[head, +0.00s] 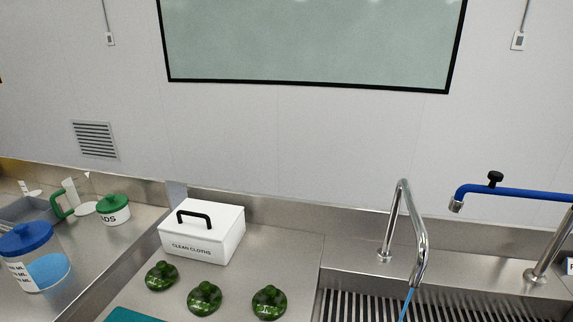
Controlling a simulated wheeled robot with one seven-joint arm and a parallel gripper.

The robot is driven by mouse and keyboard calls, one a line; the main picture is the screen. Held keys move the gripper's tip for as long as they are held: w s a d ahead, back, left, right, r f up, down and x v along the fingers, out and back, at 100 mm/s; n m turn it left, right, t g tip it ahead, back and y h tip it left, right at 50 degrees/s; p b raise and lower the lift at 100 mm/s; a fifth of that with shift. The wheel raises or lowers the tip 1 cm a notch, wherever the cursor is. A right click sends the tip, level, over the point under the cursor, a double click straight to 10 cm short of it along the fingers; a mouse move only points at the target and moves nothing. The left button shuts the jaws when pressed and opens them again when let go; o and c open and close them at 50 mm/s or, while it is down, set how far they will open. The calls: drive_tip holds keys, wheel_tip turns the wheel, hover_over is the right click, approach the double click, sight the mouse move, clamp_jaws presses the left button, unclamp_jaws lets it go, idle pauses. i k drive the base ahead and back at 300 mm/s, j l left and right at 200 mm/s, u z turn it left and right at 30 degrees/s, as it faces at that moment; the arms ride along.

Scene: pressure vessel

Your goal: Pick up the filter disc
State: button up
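I cannot pick out a filter disc with certainty in the head view. A small whitish flat piece (84,208) lies at the left between a green-handled item and a green-lidded pot, too small to identify. My gripper is not in view.
Several dark green knobbed pieces (205,298) sit on the steel counter before a white "CLEAN CLOTHS" box (225,235). A blue-lidded clear jar (40,270), the green-lidded pot (113,212) and a grey tray (28,210) stand left. A tall tap (420,250) rises over the slatted sink (365,306) at right.

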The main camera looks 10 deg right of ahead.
sight(162, 277)
drive_tip(key=i+j, duration=0.1)
drive_tip(key=j, duration=0.55)
drive_tip(key=i+j, duration=0.15)
drive_tip(key=j, duration=0.5)
drive_tip(key=i+j+z, duration=0.1)
drive_tip(key=j, duration=0.6)
drive_tip(key=i+j, duration=0.1)
drive_tip(key=j, duration=0.55)
drive_tip(key=i+j, duration=0.1)
drive_tip(key=j, duration=0.55)
drive_tip(key=i+j, duration=0.1)
drive_tip(key=j, duration=0.6)
drive_tip(key=z, duration=0.05)
